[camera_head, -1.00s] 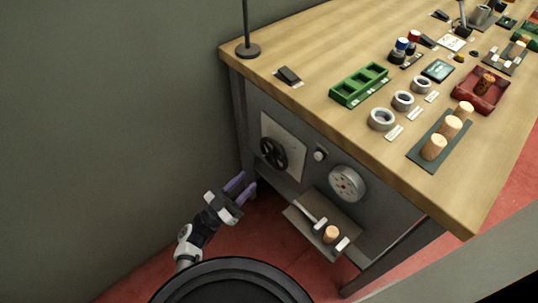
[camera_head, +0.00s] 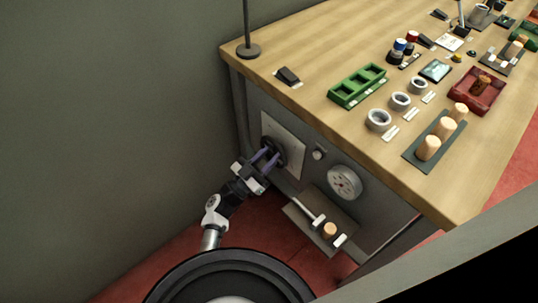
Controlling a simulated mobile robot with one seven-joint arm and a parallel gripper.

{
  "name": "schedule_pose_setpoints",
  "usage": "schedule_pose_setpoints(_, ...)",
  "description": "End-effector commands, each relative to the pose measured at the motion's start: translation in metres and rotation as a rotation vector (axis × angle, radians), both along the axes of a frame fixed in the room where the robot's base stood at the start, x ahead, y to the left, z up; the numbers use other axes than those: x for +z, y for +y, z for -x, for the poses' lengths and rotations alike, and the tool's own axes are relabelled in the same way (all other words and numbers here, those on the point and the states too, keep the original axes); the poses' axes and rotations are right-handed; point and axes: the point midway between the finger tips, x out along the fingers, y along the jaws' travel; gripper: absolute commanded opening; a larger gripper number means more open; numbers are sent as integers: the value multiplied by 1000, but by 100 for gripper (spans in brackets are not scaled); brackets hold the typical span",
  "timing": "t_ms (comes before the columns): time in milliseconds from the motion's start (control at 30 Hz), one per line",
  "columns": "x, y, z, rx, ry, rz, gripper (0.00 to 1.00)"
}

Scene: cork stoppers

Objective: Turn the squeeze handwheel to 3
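The black handwheel (camera_head: 279,149) is on a pale plate (camera_head: 291,140) on the bench's front panel. My gripper (camera_head: 267,158) is in front of it, with its two purple fingers apart and their tips at the wheel's left part. I cannot tell whether the fingers touch the rim. The fingers hide part of the wheel, and any numbers on the plate are too small to read. A round dial gauge (camera_head: 344,182) is on the panel to the right of the wheel.
A small knob (camera_head: 318,154) is between wheel and gauge. Below, a shelf (camera_head: 322,235) sticks out with a cork and a handle. The wooden bench top (camera_head: 320,60) overhangs the panel. A grey wall (camera_head: 110,130) stands at left.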

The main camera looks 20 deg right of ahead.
Motion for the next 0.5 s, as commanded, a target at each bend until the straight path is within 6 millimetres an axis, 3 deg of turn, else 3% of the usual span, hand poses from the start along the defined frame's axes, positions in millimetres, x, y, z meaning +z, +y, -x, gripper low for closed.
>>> schedule_pose_setpoints(33, 0, 0, 0, 0, 0, 0, 21)
schedule_pose_setpoints(200, 0, 0, 0, 0, 0, 0, 2)
schedule_pose_setpoints(500, -2, 0, 0, -1, -45, -16, 2)
